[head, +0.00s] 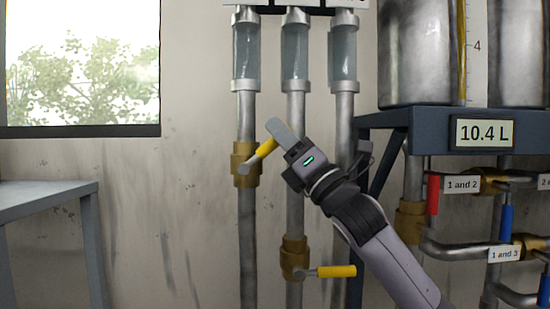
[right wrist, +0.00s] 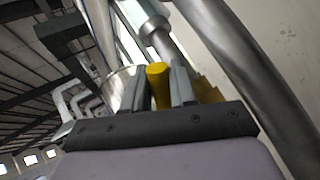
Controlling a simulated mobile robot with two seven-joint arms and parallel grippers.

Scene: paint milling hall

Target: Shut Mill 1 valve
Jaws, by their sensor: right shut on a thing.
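A brass valve (head: 244,165) sits on the leftmost of three vertical pipes in the head view. Its yellow lever (head: 262,152) slants up to the right, between upright and level. My right gripper (head: 279,132) is at the lever's upper end. In the right wrist view the yellow lever (right wrist: 158,87) stands between the two grey fingers, which are shut on it. A second brass valve (head: 294,257) on the middle pipe has a yellow lever (head: 336,271) lying level to the right. The labels above the pipes are cut off, so I cannot read the mill numbers. My left gripper is out of view.
At right a dark frame (head: 400,118) carries metal tanks and a 10.4 L display (head: 485,133). Below are pipes with a red lever (head: 433,194) and blue levers (head: 506,222). A grey table (head: 45,196) stands at left. The wall between is clear.

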